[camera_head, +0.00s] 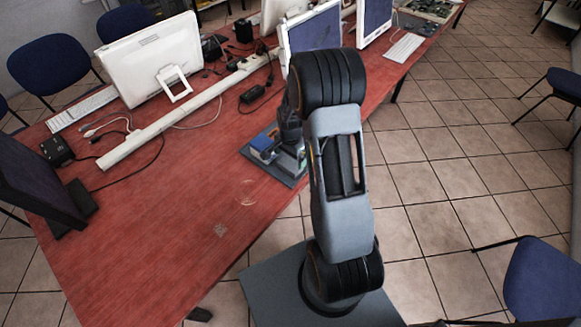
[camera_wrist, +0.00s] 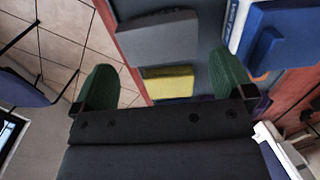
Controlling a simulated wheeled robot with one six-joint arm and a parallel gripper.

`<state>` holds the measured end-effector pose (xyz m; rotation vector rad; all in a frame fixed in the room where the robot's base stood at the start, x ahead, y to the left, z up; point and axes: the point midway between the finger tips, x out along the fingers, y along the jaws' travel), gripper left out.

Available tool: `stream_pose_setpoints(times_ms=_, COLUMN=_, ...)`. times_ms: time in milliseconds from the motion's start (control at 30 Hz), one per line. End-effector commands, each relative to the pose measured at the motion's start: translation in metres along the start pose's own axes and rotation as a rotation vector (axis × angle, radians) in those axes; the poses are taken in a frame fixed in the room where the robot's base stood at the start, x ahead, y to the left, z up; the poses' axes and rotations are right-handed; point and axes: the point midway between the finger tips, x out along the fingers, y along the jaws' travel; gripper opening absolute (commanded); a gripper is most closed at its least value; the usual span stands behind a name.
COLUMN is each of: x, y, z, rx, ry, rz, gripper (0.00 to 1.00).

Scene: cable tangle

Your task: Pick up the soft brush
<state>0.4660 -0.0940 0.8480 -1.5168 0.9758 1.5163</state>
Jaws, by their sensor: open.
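My gripper (camera_wrist: 163,64) is open, with its two green-padded fingers apart, over a grey tray (camera_head: 266,172) on the red table. Between and beyond the fingers, the wrist view shows a grey block-shaped thing (camera_wrist: 160,38) with a yellow block (camera_wrist: 169,83) close by it. I cannot tell whether these two are joined. A blue thing (camera_wrist: 278,35) with white lettering lies right of the right finger; it also shows in the head view (camera_head: 263,142). I cannot tell for sure which of these is the soft brush. My arm hides part of the tray in the head view.
The red table (camera_head: 170,215) is bare at its near left. A white cable duct (camera_head: 180,118), loose cables, a black power adapter (camera_head: 251,94) and monitors (camera_head: 152,58) stand or lie farther back. A blue chair (camera_head: 545,280) stands at the right on the tiled floor.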

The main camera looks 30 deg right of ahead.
Motion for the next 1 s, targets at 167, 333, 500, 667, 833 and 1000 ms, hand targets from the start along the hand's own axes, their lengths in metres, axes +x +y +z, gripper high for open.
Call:
stream_pose_setpoints(times_ms=167, x=0.015, y=0.001, z=0.002, rx=0.0, ry=-0.003, rz=0.004, gripper=1.0)
stream_pose_setpoints(times_ms=333, x=0.038, y=0.001, z=0.003, rx=-0.001, ry=-0.002, rz=0.003, gripper=1.0)
stream_pose_setpoints(times_ms=500, x=0.051, y=0.001, z=0.002, rx=-0.001, ry=-0.001, rz=0.001, gripper=1.0)
stream_pose_setpoints(times_ms=667, x=0.053, y=0.0, z=0.002, rx=-0.002, ry=0.0, rz=0.0, gripper=1.0)
stream_pose_setpoints(times_ms=833, x=0.052, y=0.0, z=0.002, rx=-0.002, ry=0.0, rz=0.0, gripper=0.93)
stream_pose_setpoints(times_ms=1000, x=0.052, y=0.001, z=0.002, rx=-0.002, ry=0.0, rz=0.0, gripper=0.77)
